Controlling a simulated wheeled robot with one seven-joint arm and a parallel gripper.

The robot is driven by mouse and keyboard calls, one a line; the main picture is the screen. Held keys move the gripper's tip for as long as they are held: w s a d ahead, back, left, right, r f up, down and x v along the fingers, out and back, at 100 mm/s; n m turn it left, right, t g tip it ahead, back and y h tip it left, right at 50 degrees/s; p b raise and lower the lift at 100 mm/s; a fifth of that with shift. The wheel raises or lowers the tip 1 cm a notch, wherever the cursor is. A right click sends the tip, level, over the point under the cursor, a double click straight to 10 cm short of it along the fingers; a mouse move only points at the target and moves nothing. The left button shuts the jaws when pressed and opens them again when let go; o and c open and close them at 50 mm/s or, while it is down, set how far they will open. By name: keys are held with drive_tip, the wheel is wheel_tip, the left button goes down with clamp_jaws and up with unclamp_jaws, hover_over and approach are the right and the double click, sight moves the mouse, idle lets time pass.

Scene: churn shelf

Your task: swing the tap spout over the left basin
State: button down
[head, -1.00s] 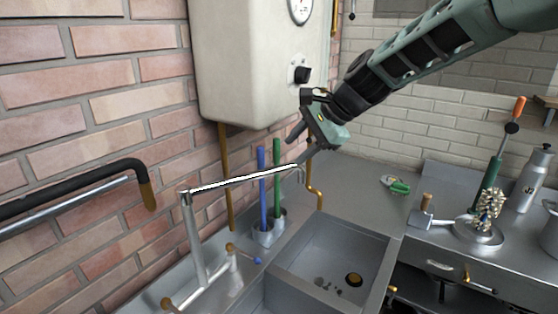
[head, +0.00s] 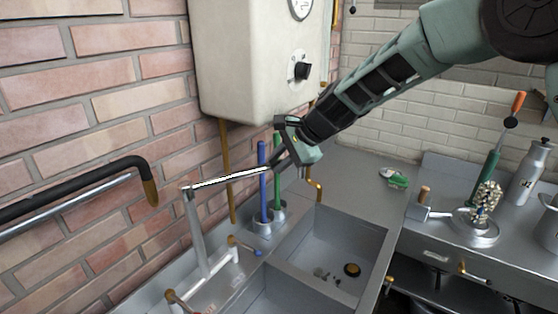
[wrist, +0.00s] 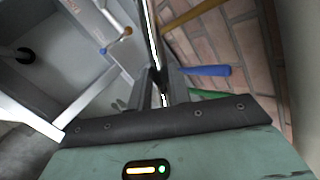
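The tap spout (head: 228,179) is a thin, bright bar reaching right from the top of the grey tap post (head: 196,235). My gripper (head: 275,167) is at the spout's outer end and hides part of it in the head view. In the wrist view the spout (wrist: 151,30) runs down between the two close-set fingers of my gripper (wrist: 161,82), which look shut on it. The spout's tip is hidden. The right-hand basin (head: 335,245) has a dark drain. The left basin (head: 275,298) is cut off by the lower picture edge.
Blue (head: 262,185) and green (head: 278,190) upright handles stand in cups close by the spout. A cream boiler (head: 250,65) hangs above my gripper. A black-and-grey pipe (head: 80,190) juts from the brick wall at left. The counter at right holds several tools and a bottle (head: 528,172).

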drive_tip(key=s+a+m+t+h+p, duration=0.1)
drive_tip(key=s+m+t+h+p, duration=0.4)
drive_tip(key=s+m, duration=0.7)
drive_tip(key=shift+s+h+p, duration=0.8)
drive_tip(key=shift+s+p, duration=0.2)
drive_tip(key=shift+s, duration=4.5)
drive_tip(key=shift+a, duration=0.1)
drive_tip(key=c, duration=1.3)
unclamp_jaws()
